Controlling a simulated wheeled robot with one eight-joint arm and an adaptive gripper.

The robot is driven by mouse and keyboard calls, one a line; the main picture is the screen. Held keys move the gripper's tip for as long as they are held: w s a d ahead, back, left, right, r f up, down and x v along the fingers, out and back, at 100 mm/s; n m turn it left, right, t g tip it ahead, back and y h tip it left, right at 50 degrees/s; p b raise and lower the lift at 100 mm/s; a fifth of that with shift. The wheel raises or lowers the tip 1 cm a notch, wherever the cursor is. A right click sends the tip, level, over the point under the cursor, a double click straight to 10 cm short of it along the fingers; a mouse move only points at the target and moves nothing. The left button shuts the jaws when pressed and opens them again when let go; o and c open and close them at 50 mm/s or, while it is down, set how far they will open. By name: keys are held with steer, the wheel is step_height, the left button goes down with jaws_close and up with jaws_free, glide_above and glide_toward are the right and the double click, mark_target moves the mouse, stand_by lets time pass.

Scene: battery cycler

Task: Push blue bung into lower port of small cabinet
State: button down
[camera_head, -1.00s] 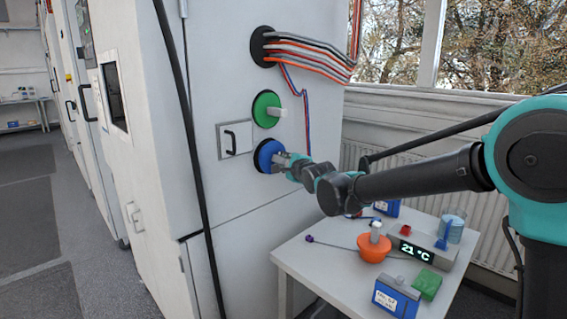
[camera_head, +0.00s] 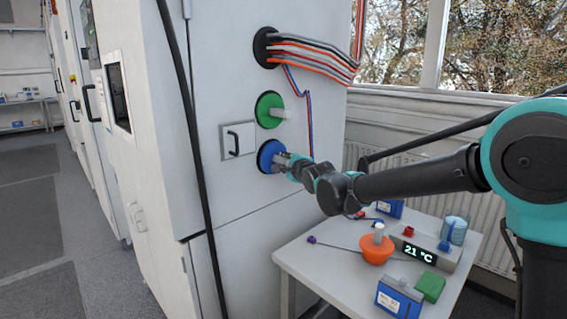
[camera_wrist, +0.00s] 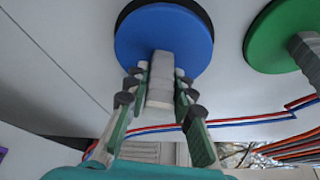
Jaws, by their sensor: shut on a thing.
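The blue bung (camera_head: 268,156) is a round disc with a pale grey handle, at the lower port of the small cabinet (camera_head: 290,215). In the wrist view the blue bung (camera_wrist: 163,38) lies over a black ring (camera_wrist: 122,14), which shows behind its upper edge. How deep the bung sits cannot be told. My gripper (camera_head: 286,161) is shut on the bung's handle. In the wrist view my gripper (camera_wrist: 158,95) has its fingers on both sides of the grey handle.
A green bung (camera_head: 270,110) fills the port above, and cables enter a black-ringed port (camera_head: 265,47) higher up. A flat panel with a black handle (camera_head: 237,141) is to the left. Below is a small table (camera_head: 310,272) with an orange bung (camera_head: 375,250) and boxes.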

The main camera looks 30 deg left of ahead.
steer(key=shift+w+a, duration=0.15)
steer(key=shift+a, duration=0.4)
jaws_free()
stand_by(0.7)
steer(key=shift+d, duration=0.1)
steer(key=v, duration=1.1)
stand_by(1.6)
stand_by(0.5)
